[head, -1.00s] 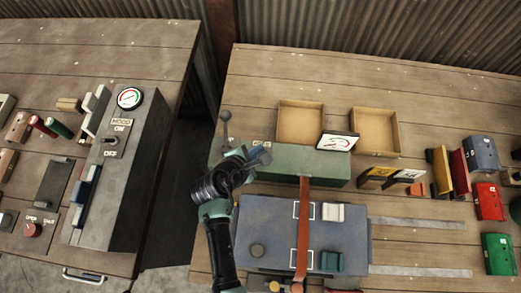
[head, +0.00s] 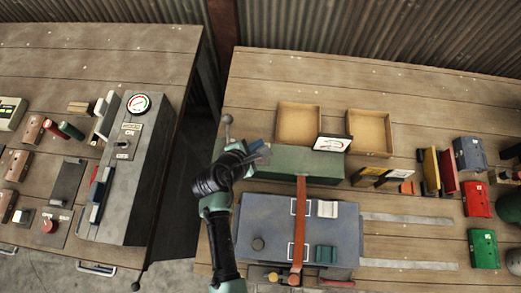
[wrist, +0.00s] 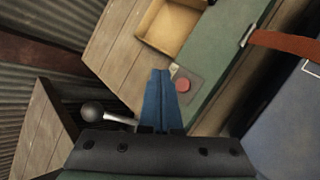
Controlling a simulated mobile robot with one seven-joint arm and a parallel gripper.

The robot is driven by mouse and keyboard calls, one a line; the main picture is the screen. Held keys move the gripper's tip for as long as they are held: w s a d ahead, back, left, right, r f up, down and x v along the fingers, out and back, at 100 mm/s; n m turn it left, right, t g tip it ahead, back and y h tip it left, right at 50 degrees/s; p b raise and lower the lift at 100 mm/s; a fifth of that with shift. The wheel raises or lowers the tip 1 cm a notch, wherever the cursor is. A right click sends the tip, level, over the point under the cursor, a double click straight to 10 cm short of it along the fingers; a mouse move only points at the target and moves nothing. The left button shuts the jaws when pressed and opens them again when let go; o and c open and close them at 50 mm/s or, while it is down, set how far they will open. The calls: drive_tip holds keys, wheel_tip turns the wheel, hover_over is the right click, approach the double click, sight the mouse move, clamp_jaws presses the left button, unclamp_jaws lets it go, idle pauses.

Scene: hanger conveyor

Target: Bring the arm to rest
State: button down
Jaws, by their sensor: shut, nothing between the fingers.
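My arm reaches up from the bottom of the head view, with its black wrist joint bent over the left end of the green box. My gripper (head: 264,152) is above that box, and its fingers are shut and empty. In the wrist view the two blue fingers (wrist: 160,82) lie together with nothing between them. A red button (wrist: 182,85) on a grey plate shows just right of the fingertips. Whether the fingers touch the box cannot be told.
A ball-topped lever (head: 227,122) stands close to my gripper and shows left of the fingers in the wrist view (wrist: 92,110). The green box (head: 300,162) carries a dial and brown strap. Two open wooden trays (head: 368,148) lie behind. A grey console (head: 137,170) stands left across a gap.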

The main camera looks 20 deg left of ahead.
idle(0.8)
drive_tip(key=w+a+r+m+t+y, duration=0.1)
drive_tip(key=w+r+m+t, duration=0.15)
drive_tip(key=w+r, duration=0.4)
drive_tip(key=w+a+r+m+t+y, duration=0.1)
drive_tip(key=w+r+m, duration=0.25)
drive_tip(key=r, duration=0.65)
drive_tip(key=w+d+r+m+t, duration=0.2)
drive_tip(key=r+m+t, duration=0.15)
drive_tip(key=r, duration=0.85)
drive_tip(key=w+d+r+m+t, duration=0.15)
drive_tip(key=r+m, duration=0.35)
drive_tip(key=r, duration=0.6)
drive_tip(key=s+d+r+m+t, duration=0.3)
drive_tip(key=s+r, duration=0.2)
drive_tip(key=r, duration=0.5)
drive_tip(key=s+d+r+m+t+b, duration=0.1)
drive_tip(key=s+d+r+m+t, duration=0.2)
drive_tip(key=s+r, duration=0.3)
drive_tip(key=s+d+r+m+t, duration=0.3)
drive_tip(key=s+r+m+t, duration=0.1)
drive_tip(key=r, duration=1.1)
drive_tip(key=shift+s, duration=0.75)
drive_tip(key=shift+f, duration=0.1)
